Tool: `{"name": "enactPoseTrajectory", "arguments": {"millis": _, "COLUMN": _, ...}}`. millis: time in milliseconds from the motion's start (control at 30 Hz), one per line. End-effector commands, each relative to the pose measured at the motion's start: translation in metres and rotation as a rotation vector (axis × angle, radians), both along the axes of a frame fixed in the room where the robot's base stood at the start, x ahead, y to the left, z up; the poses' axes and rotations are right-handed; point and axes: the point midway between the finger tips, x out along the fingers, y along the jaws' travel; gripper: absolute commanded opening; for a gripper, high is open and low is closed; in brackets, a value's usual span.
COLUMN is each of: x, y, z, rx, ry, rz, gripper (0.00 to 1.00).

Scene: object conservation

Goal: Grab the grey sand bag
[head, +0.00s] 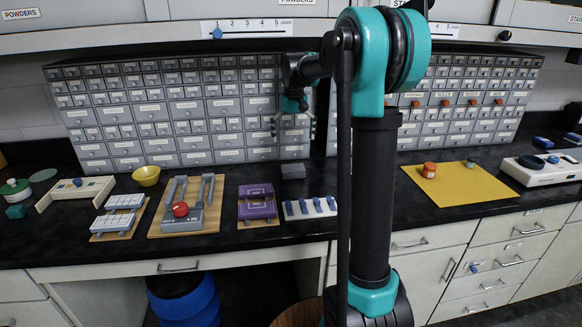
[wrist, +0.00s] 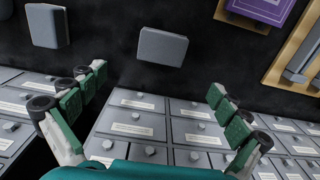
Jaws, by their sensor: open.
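A small grey block-like bag (head: 293,171) lies on the black counter in front of the left drawer cabinet. In the wrist view, a grey bag (wrist: 162,47) lies ahead of my fingertips, roughly centred between them. A second, similar grey bag (wrist: 47,25) lies to its left in that view; I cannot make it out in the head view, where my arm may hide it. My gripper (head: 293,128) hangs above the counter in front of the drawers, above the bag. In the wrist view my gripper (wrist: 157,83) is open and empty, its fingers spread wide and apart from both bags.
The drawer cabinet (head: 185,118) stands close behind my gripper. A purple two-part item (head: 257,203) and a white rack with blue pegs (head: 310,207) lie near the bag. A board with a red knob (head: 180,209) is further left. A yellow mat (head: 465,186) lies right.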

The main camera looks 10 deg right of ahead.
Motion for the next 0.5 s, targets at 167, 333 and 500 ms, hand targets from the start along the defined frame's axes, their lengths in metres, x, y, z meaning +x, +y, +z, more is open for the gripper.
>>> {"name": "enactPoseTrajectory", "arguments": {"millis": 167, "x": 0.000, "y": 0.000, "z": -0.021, "rx": 0.000, "ry": 0.000, "rz": 0.000, "gripper": 1.00}}
{"name": "enactPoseTrajectory", "arguments": {"millis": 333, "x": -0.001, "y": 0.000, "z": -0.049, "rx": 0.000, "ry": 0.000, "rz": 0.000, "gripper": 1.00}}
{"name": "enactPoseTrajectory", "arguments": {"millis": 500, "x": -0.001, "y": 0.000, "z": -0.065, "rx": 0.000, "ry": 0.000, "rz": 0.000, "gripper": 1.00}}
